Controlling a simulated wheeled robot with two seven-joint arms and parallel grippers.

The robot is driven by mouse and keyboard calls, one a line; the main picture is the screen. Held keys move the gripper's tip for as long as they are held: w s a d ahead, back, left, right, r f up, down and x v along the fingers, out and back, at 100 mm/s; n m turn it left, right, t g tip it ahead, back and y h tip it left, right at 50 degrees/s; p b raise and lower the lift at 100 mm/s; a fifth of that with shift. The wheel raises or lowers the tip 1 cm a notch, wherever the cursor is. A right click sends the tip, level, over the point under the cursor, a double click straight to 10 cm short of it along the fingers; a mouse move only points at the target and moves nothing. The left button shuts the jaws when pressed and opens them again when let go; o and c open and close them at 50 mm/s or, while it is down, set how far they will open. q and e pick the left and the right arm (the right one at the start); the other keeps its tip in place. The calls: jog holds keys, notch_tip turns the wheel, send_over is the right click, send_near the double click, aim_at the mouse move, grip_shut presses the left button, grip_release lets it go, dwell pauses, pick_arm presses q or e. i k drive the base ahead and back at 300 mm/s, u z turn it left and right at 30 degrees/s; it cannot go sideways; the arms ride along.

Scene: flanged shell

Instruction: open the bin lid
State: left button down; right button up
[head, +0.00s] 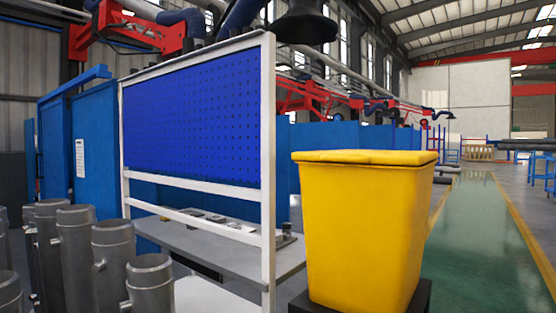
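A yellow bin (362,232) stands upright at the right of centre in the head view. Its yellow lid (366,157) lies flat over the top and looks closed. The bin rests on a dark stand (420,300) at the lower edge of the picture. Neither of my grippers shows in this view, so nothing is seen touching the bin or the lid.
A white-framed rack (268,150) with a blue perforated panel (195,118) and a grey bench (205,240) stands just left of the bin. Several grey metal cylinders (112,262) stand at the lower left. A green floor lane (480,235) at the right is clear.

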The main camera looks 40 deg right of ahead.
aim_at(407, 158)
jog(key=z, duration=0.25)
jog(key=i, duration=0.9)
jog(key=z, duration=1)
jog(key=i, duration=0.35)
jog(key=z, duration=0.55)
